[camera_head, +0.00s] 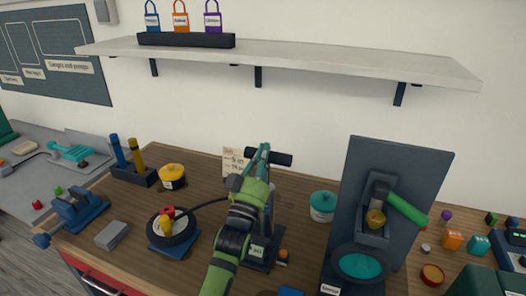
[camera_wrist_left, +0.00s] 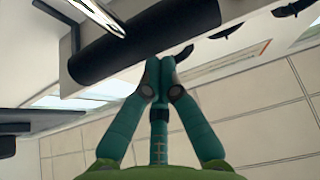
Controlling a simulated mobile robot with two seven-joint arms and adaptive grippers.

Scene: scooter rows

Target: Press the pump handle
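A floor-type pump stands on the wooden bench, mostly hidden behind my left arm; its dark base (camera_head: 262,256) shows at the right of the arm. Its black crossbar handle (camera_head: 281,159) is up, level, above the bench. The handle appears large in the left wrist view (camera_wrist_left: 140,40). My left gripper (camera_head: 263,152) is at the middle of the handle, with teal fingers together and nothing seen between them. In the wrist view the fingertips (camera_wrist_left: 160,64) overlap the handle's lower edge; I cannot tell whether they touch. My right gripper is not in view.
A hose runs left to a small wheel (camera_head: 172,226). A dark panel (camera_head: 400,160) with a green lever (camera_head: 407,207) rises at right. A shelf (camera_head: 290,52) hangs above.

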